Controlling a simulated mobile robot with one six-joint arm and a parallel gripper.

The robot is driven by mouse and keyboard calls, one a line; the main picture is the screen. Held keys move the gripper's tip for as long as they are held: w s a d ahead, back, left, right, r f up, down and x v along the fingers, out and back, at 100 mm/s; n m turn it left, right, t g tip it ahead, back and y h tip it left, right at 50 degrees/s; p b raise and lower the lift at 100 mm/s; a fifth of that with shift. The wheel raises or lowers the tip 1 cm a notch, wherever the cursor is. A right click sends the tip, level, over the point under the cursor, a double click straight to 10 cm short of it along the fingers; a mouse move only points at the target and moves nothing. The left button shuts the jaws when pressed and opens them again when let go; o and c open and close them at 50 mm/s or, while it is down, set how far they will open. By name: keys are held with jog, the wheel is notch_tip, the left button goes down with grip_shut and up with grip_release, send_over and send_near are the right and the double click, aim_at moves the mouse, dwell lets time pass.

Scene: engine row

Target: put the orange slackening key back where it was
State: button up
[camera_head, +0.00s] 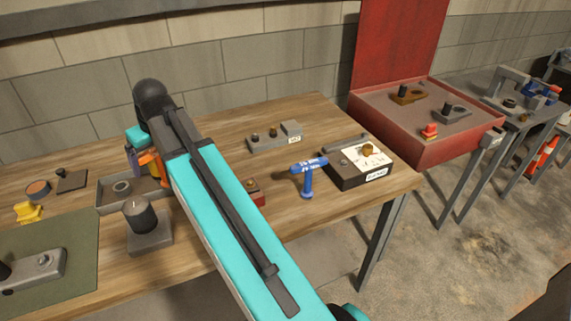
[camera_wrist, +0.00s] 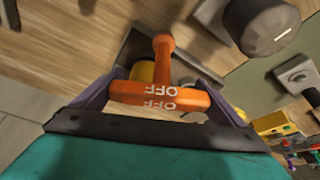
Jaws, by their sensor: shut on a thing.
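The orange slackening key (camera_wrist: 163,52) is T-shaped, with "OFF" lettering on its crossbar. My gripper (camera_wrist: 165,97) is shut on the crossbar, with its purple fingers on either side in the wrist view. The key's stem points away from the gripper, over a dark grey tray. In the head view the orange key (camera_head: 151,164) shows only partly beside my gripper (camera_head: 143,160), as my arm hides much of it. The grey tray (camera_head: 101,208) with a ring-shaped part lies on the wooden table just below. I cannot tell whether the stem touches anything.
A grey block with a dark round knob (camera_head: 140,216) stands in front of the tray. A green mat (camera_head: 80,260) lies at left, a yellow piece (camera_head: 28,212) behind it. A blue key (camera_head: 307,182), a black dial box (camera_head: 360,171) and a red cabinet (camera_head: 440,151) are to the right.

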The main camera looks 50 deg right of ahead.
jog(key=s+d+r+n, duration=0.1)
jog(key=s+d, duration=0.3)
jog(key=d, duration=0.8)
jog(key=s+d+r+n+y+p, duration=0.1)
jog(key=s+d, duration=0.4)
jog(key=d, duration=0.8)
jog(key=s+d+r+n+p, duration=0.1)
jog(key=s+d, duration=0.4)
jog(key=d, duration=0.7)
jog(key=shift+d+r+n, duration=0.25)
jog(key=shift+r+n, duration=0.15)
jog(key=shift+f, duration=0.1)
notch_tip(320, 180, down, 6)
jog(key=p, duration=0.2)
jog(key=shift+f, duration=0.15)
jog(key=shift+f+p, duration=0.6)
jog(key=shift+f, duration=1.2)
jog(key=shift+f, duration=0.1)
